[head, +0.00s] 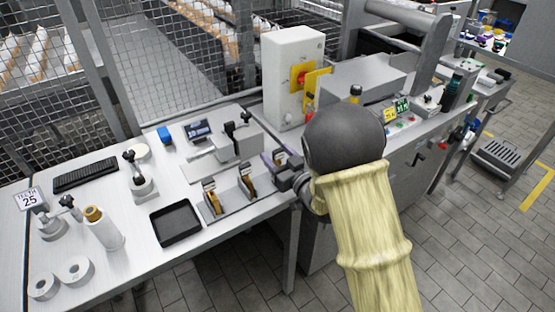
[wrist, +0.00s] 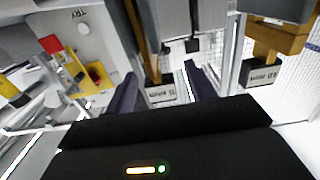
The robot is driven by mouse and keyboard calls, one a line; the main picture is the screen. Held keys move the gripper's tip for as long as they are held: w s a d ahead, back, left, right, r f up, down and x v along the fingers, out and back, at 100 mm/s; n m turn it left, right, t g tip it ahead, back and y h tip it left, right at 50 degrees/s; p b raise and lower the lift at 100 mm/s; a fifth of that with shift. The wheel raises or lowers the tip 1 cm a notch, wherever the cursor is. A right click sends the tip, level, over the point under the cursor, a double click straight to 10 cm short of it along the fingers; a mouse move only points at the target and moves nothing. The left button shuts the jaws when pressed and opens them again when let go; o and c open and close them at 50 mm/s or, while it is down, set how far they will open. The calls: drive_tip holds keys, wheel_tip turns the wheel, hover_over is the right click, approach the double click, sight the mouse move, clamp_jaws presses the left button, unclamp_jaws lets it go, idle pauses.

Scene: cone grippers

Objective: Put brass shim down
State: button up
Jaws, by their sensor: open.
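My gripper (head: 278,168) is at the right end of a grey rack (head: 229,203) on the bench. In the wrist view my gripper (wrist: 160,78) is open, with one dark finger on each side of a brass shim (wrist: 143,38) with a white label below it. I cannot tell whether the fingers touch it. Another brass piece (wrist: 262,50) with a label stands to the right, outside the fingers. In the head view two brass pieces, one on the left (head: 212,201) and one in the middle (head: 248,184), stand upright in the rack.
A black tray (head: 175,222) lies left of the rack. A grey device (head: 237,140) stands behind the rack, and a white box with a red switch (head: 293,75) stands behind my gripper. A white bottle (head: 103,230) and rolls are at the left. The bench's front edge is close.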

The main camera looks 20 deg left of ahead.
drive_tip(key=shift+c, duration=0.2)
drive_tip(key=c, duration=1.1)
wheel_tip(320, 180, up, 10)
drive_tip(key=p, duration=0.5)
drive_tip(key=shift+p, duration=0.35)
